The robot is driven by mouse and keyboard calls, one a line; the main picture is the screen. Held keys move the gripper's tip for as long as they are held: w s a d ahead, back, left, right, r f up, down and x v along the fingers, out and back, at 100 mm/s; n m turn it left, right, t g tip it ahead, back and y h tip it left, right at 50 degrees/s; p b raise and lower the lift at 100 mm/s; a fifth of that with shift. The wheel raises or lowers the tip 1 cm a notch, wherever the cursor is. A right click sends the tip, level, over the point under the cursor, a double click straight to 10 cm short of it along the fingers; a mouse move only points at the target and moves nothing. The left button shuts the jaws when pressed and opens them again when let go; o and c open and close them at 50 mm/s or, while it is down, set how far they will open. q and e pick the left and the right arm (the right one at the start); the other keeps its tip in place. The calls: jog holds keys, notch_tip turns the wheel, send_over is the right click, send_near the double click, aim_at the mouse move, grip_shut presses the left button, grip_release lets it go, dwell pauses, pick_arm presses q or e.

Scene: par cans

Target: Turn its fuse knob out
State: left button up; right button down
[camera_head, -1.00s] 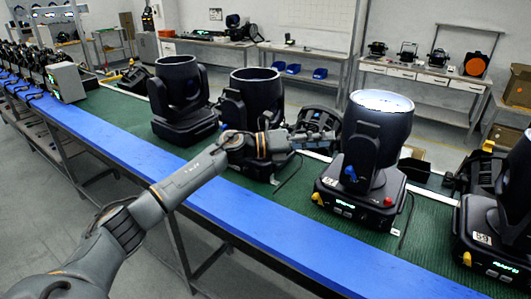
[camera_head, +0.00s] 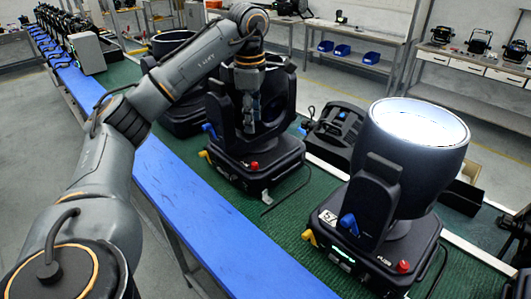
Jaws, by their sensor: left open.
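A dark moving-head par can (camera_head: 272,166) stands on the green bench top, centre. A red knob (camera_head: 254,166) sits on its base front, with a blue lever (camera_head: 210,131) and a yellow knob (camera_head: 204,154) to the left. My left gripper (camera_head: 249,126) points down in front of this can's head, open, above the red knob; its fingers blend into the dark can. A larger can with a bright lens (camera_head: 417,165) stands to the right, with its own red knob (camera_head: 403,267), blue lever (camera_head: 347,223) and yellow knob (camera_head: 309,237). Which knob is the fuse knob I cannot tell.
The blue bench edge (camera_head: 190,215) runs along the front. A black fixture part (camera_head: 340,128) lies behind, between the cans. Another can (camera_head: 180,110) stands behind my arm. A black cable lies on the green mat (camera_head: 275,224), which is otherwise clear between the two cans.

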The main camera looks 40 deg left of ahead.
aim_at(254, 164)
pick_arm(q)
notch_tip(254, 164, down, 12)
jog(key=shift+a+f, duration=0.15)
jog(key=shift+w+f, duration=0.1)
jog(key=shift+f, duration=0.55)
grip_shut()
pick_arm(e)
jog(key=s, duration=0.2)
jog(key=shift+s, duration=0.3)
